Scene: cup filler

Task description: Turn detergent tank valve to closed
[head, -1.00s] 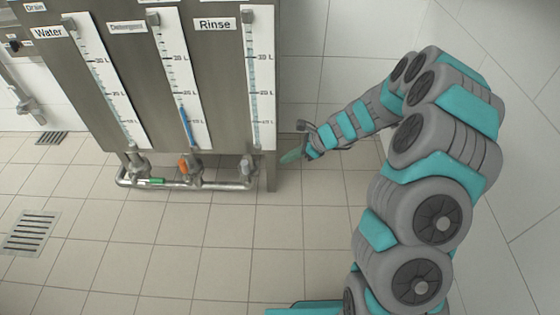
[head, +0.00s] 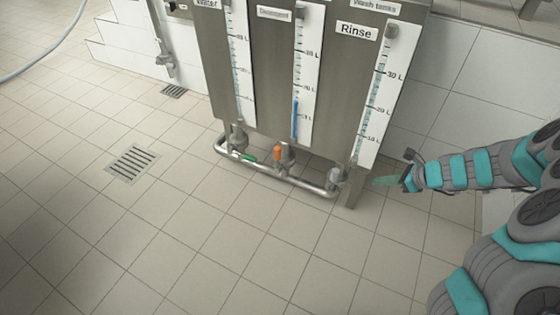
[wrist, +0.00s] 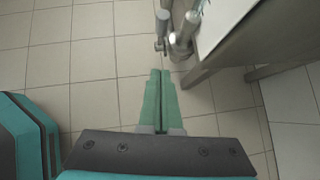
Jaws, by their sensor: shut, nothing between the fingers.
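The detergent tank is the middle one, with a label and a white level gauge (head: 306,75) showing blue liquid low down. Its valve has an orange handle (head: 277,153) on the pipe below the tank. My gripper (head: 386,181) is right of the tank stand's front right leg, apart from the orange handle. In the wrist view my gripper (wrist: 160,75) has its two green fingers together with nothing between them. A grey valve (wrist: 181,40) at the pipe's end shows ahead of the fingers there. The orange handle is not visible in the wrist view.
The water valve has a green handle (head: 250,155) at left. The rinse valve (head: 335,176) has a grey handle near the stand's right leg (head: 352,186). A steel pipe (head: 290,178) runs low along the front. Tiled floor in front is clear, with a drain grate (head: 132,163).

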